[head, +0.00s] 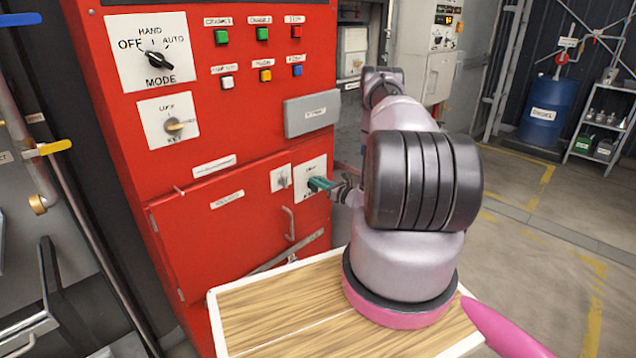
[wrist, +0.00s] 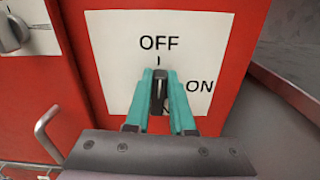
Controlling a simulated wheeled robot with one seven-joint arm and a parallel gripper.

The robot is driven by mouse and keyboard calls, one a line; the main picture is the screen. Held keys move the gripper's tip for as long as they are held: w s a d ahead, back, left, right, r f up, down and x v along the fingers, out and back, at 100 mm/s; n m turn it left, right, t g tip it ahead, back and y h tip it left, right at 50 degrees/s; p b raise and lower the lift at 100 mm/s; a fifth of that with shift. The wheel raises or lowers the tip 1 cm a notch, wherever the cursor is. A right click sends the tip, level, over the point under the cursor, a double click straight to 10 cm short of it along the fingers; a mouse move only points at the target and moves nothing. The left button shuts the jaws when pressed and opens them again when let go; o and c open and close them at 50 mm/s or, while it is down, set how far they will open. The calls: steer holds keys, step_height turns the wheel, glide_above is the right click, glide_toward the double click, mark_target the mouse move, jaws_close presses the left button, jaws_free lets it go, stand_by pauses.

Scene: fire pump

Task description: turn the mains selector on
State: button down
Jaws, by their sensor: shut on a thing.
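The mains selector is a dark knob (wrist: 158,90) on a white plate (wrist: 118,60) marked OFF at the top and ON at the right. In the wrist view the knob stands upright, in line with the tick under OFF. My gripper (wrist: 159,82) has teal fingers, shut on the knob from both sides. The fingers and the gripper body hide the lower part of the plate. In the head view my gripper (head: 318,183) reaches the selector plate (head: 312,168) on the red cabinet's lower right, and the knob is hidden.
A smaller grey knob (wrist: 14,34) sits left of the selector, above a door handle (wrist: 50,130). The red cabinet (head: 240,120) also carries a MODE knob (head: 152,58), a key switch (head: 174,125) and several coloured buttons. Open floor (head: 530,230) lies to the right.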

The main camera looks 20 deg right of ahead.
steer(key=shift+w+d+f+m, duration=0.1)
steer(key=shift+d+f+m, duration=0.3)
steer(key=shift+m, duration=2.45)
steer(key=shift+w+d+f+m, duration=0.15)
steer(key=shift+d+f+m, duration=0.2)
steer(key=shift+m, duration=2.45)
steer(key=shift+w+d+f+m, duration=0.1)
steer(key=shift+d+f+m, duration=0.3)
steer(key=shift+m, duration=2.45)
steer(key=shift+a, duration=0.1)
steer(key=c, duration=0.8)
jaws_free()
steer(key=shift+o, duration=0.2)
steer(key=v, duration=1)
steer(key=shift+s, duration=0.4)
